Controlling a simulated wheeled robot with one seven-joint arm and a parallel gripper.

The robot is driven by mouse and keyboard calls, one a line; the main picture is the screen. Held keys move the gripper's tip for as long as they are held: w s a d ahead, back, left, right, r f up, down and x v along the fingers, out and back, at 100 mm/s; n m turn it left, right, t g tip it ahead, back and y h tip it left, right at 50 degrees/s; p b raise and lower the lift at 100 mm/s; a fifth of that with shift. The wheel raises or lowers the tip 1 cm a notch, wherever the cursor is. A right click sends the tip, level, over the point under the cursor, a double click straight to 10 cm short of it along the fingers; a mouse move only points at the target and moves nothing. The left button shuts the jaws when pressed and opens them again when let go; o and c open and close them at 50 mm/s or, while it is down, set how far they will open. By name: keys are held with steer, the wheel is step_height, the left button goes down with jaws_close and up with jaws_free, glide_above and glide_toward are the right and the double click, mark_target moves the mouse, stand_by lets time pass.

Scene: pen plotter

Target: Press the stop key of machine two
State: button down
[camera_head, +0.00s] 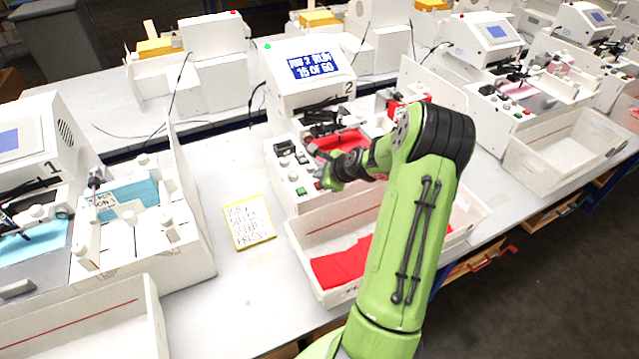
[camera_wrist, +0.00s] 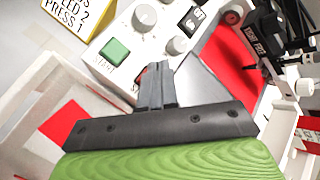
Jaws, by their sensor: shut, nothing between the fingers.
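Machine two (camera_head: 283,96) stands in the middle of the head view, with a "2" on its front and a lit blue screen (camera_head: 316,66) showing run text and "15 OF 60". Its white control panel (camera_wrist: 125,72) fills the upper middle of the wrist view. It carries a green START key (camera_wrist: 114,50) and grey knobs. My gripper (camera_wrist: 156,68) is shut and empty, its fingertips over the panel just right of the START key. A little red shows beside the fingertips, likely the stop key, mostly hidden by the fingers. I cannot tell whether they touch it.
A white tray (camera_head: 300,232) with red sheets (camera_head: 340,266) stands in front of machine two. A yellow-edged note (camera_head: 247,222) lies left of it. Machine one (camera_head: 40,135) stands at left, another machine (camera_head: 478,40) at right. Red material (camera_wrist: 235,62) lies on the machine's bed.

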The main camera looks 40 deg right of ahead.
steer(key=shift+f, duration=0.1)
stand_by(0.7)
steer(key=shift+f+b, duration=0.3)
steer(key=shift+f, duration=0.05)
steer(key=shift+f+b, duration=0.3)
steer(key=shift+f, duration=0.15)
stand_by(0.5)
steer(key=shift+r, duration=0.15)
steer(key=shift+r+p, duration=0.75)
step_height(320, 180, up, 5)
steer(key=p, duration=0.4)
steer(key=shift+r, duration=0.1)
